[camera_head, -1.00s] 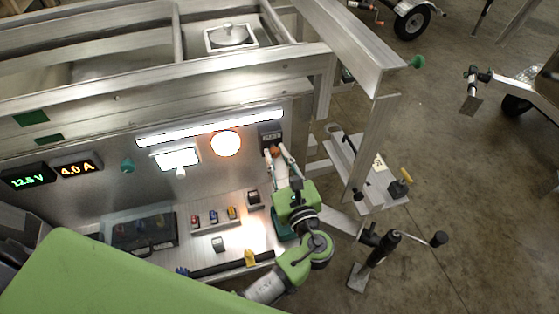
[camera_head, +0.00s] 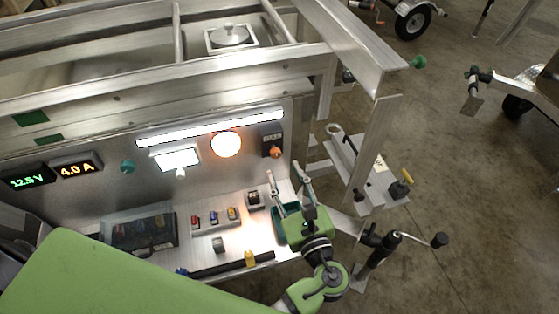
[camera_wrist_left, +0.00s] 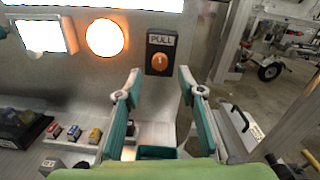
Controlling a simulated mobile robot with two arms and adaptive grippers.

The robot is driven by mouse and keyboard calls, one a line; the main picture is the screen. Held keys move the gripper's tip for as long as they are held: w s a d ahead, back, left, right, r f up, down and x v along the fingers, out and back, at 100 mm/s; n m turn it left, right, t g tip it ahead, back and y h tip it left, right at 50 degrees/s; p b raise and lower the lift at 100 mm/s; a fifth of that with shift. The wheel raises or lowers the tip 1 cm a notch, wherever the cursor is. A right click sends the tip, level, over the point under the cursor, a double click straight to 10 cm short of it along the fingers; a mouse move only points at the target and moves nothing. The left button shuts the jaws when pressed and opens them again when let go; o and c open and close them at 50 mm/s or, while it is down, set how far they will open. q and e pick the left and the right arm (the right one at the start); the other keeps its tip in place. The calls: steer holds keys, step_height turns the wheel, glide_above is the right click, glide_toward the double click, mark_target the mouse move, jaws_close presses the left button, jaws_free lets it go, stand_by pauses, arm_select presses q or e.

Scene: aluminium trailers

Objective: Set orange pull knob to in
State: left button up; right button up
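The orange pull knob (camera_head: 275,152) sits on a dark plate labelled PULL (camera_wrist_left: 162,41) at the right end of the upright metal panel. The knob also shows in the left wrist view (camera_wrist_left: 159,62), seen nearly face on, so how far it stands out is hard to tell. My left gripper (camera_head: 289,173) is open and empty. It is in front of and below the knob, apart from it. In the left wrist view its two fingers (camera_wrist_left: 159,75) stand on either side below the knob, with clear space between them. My right gripper is not in view.
A lit round lamp (camera_head: 226,144) and a light bar (camera_head: 210,128) are left of the knob. Coloured switches (camera_head: 214,216) and a black case (camera_head: 140,229) sit on the shelf below. A teal bin (camera_wrist_left: 155,153) lies beneath the gripper. The trailer frame stands at the right.

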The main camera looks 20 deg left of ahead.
arm_select(q)
steer(key=v, duration=0.5)
steer(key=shift+s+d, duration=0.1)
stand_by(0.4)
